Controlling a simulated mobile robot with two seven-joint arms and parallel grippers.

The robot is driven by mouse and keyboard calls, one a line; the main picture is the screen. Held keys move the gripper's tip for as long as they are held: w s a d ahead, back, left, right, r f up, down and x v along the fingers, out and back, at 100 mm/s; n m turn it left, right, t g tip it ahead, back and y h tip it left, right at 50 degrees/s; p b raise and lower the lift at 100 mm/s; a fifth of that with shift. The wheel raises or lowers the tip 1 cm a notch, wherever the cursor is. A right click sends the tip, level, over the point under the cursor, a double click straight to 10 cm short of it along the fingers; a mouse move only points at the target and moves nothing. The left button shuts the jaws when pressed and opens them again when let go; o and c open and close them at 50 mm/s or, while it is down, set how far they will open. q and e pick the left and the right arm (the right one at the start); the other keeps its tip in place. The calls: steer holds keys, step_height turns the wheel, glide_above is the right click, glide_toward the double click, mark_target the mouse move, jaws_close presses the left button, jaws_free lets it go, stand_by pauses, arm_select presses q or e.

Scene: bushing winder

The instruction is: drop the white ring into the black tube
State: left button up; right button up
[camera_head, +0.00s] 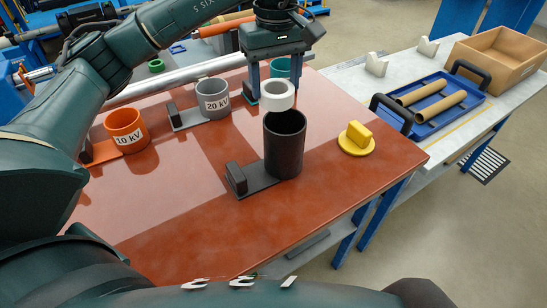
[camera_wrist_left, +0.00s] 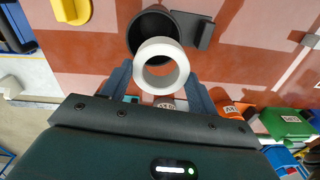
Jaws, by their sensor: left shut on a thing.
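The white ring (camera_head: 277,95) is held in my left gripper (camera_head: 277,92), with one finger on each side of it. The black tube (camera_head: 285,150) stands upright on the red-brown table with its open mouth up. In the head view the ring is above the tube's mouth, toward its left and far side. In the left wrist view the ring (camera_wrist_left: 161,66) overlaps part of the tube's dark mouth (camera_wrist_left: 153,27), and the rest of the mouth shows beyond it. The ring looks apart from the tube. My right gripper is not in view.
An orange cup (camera_head: 126,131), a grey cup (camera_head: 213,98) and a teal cup (camera_head: 281,67) stand on the table (camera_head: 200,190). A yellow knobbed piece (camera_head: 357,138) lies right of the tube. A blue tray (camera_head: 440,112) and a cardboard box (camera_head: 505,55) sit on the side table.

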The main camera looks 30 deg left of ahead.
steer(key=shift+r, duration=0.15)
arm_select(q)
steer(key=o, duration=1.1)
steer(key=shift+c, duration=0.2)
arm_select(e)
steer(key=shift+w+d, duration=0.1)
arm_select(q)
steer(key=shift+r, duration=0.15)
step_height(320, 180, up, 13)
steer(key=p, duration=0.2)
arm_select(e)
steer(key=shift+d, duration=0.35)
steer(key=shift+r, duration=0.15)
